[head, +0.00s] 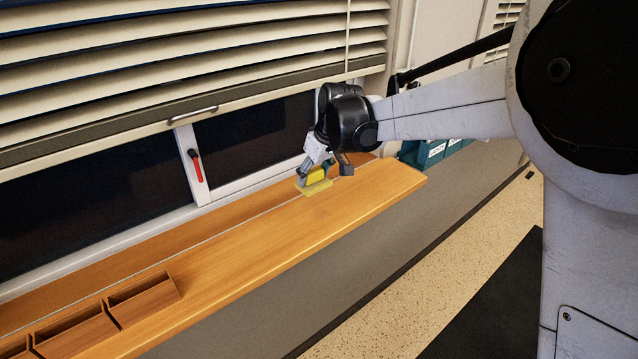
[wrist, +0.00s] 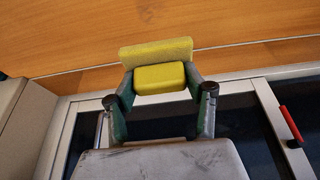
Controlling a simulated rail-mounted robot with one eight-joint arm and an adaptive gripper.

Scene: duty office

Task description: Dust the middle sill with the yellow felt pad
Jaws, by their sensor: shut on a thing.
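The yellow felt pad (head: 314,187) is at the far right part of the wooden sill (head: 270,230) in the head view. It has a flat base and a raised yellow grip block. My gripper (head: 322,172) is shut on the block from above. In the wrist view both fingers (wrist: 160,84) press the sides of the block, and the flat pad (wrist: 156,52) lies beyond it against the wood. The pad's base appears at the sill surface; whether it touches fully I cannot tell. No dust can be made out on the sill.
A wooden divided tray (head: 143,300) stands at the sill's near left end. A window with a red handle (head: 197,166) and lowered blinds (head: 180,60) runs behind the sill. Teal binders (head: 432,151) stand past its far end. The sill's middle is clear.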

